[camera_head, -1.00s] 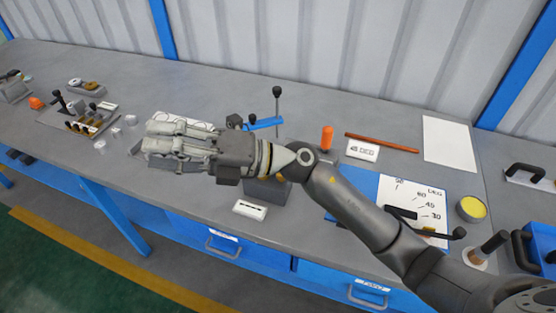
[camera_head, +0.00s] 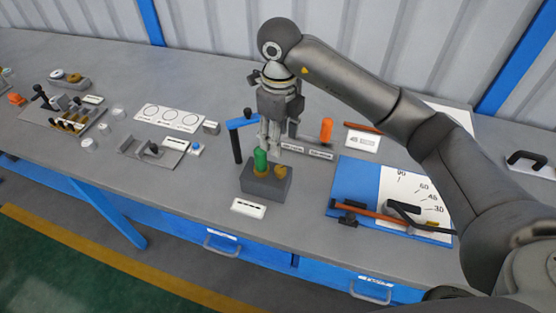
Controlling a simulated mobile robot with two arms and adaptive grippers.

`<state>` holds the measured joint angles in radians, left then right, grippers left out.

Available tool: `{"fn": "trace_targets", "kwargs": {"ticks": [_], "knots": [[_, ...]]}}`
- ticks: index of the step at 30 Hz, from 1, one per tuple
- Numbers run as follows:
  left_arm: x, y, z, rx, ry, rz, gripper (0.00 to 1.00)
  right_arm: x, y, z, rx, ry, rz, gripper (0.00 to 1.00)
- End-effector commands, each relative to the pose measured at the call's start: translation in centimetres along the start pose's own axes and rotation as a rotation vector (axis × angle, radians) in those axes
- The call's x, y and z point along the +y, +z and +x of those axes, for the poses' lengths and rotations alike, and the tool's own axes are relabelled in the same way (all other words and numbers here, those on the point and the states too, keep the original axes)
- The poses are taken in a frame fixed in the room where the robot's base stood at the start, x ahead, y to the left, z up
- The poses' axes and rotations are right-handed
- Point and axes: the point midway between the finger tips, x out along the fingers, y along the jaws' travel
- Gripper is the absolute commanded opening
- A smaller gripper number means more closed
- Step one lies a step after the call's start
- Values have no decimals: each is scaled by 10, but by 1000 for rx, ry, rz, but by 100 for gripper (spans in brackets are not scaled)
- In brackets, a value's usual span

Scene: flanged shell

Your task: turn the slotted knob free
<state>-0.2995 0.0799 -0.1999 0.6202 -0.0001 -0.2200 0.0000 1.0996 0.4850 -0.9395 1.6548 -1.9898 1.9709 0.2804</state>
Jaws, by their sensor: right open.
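A dark grey block (camera_head: 266,184) stands on the bench near the front edge, below my right gripper. A brass-coloured knob (camera_head: 280,172) sits on its right part; its slot is too small to make out. A green upright handle (camera_head: 261,160) rises from the left part of the block, with a brass-coloured base under it. My right gripper (camera_head: 270,146) points down, open, just above and behind the green handle. I cannot tell whether its fingers touch the handle. My left gripper is not in view.
An orange handle (camera_head: 326,131) stands to the right. A blue board with an angle scale (camera_head: 365,178) lies further right. A white label (camera_head: 249,208) lies in front of the block. Small fixtures fill the left bench.

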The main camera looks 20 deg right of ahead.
Motion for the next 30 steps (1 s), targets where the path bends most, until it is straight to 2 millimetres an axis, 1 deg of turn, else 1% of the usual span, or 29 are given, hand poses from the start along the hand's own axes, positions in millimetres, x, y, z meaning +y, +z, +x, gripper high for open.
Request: {"fn": "trace_targets", "kwargs": {"ticks": [5, 12, 16, 21, 29, 30], "knots": [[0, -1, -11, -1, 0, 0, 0, 1, -2, 26, 6, 5, 0, 48], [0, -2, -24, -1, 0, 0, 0, 2, -1, 72, 4, 7, -1, 48], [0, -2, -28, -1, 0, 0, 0, 2, -1, 90, 3, 7, 0, 48], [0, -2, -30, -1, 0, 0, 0, 2, 0, 102, 0, 5, -2, 48], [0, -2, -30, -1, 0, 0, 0, 2, 0, 104, 0, 5, -2, 48], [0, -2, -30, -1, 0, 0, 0, 2, 0, 104, 0, 5, -3, 45]]}}
